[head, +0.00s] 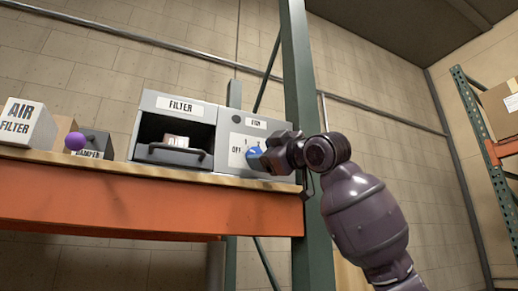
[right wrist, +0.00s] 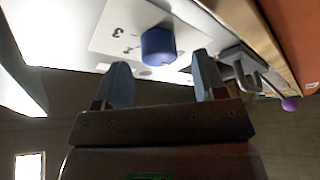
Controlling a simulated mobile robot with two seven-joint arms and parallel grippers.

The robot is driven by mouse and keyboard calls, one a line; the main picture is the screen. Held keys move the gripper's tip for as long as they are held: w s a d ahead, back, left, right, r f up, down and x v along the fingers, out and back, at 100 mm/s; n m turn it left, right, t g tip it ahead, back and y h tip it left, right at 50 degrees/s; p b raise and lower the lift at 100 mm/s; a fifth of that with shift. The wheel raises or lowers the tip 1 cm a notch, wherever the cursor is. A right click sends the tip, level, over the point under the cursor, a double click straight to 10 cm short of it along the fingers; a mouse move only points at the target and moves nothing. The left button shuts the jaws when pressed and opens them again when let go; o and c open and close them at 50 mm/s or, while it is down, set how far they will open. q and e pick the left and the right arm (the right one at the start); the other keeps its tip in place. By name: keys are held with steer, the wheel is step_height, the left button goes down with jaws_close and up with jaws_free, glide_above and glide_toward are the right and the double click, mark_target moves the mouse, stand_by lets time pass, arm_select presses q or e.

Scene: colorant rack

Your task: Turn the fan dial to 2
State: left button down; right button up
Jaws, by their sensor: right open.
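The fan dial is a blue knob (head: 254,154) on a white plate on the front of the grey box, beside the filter opening. "1" and "OFF" can be read on the plate in the head view. The right wrist view shows the blue knob (right wrist: 158,46) and a printed "3" on the plate; its pointer setting cannot be made out. My right gripper (head: 268,155) is at the dial. In the right wrist view, the open fingers (right wrist: 161,70) stand on either side of the knob's line, with the knob just beyond the tips. Contact cannot be seen. My left gripper is out of view.
The grey filter box (head: 181,103) with a handled drawer stands left of the dial on an orange shelf beam (head: 150,205). An air filter box (head: 25,124) and a purple ball knob (head: 75,141) are further left. A green rack post (head: 298,80) rises close behind my gripper.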

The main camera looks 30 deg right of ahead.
steer(key=shift+x, duration=1.05)
steer(key=c, duration=0.9)
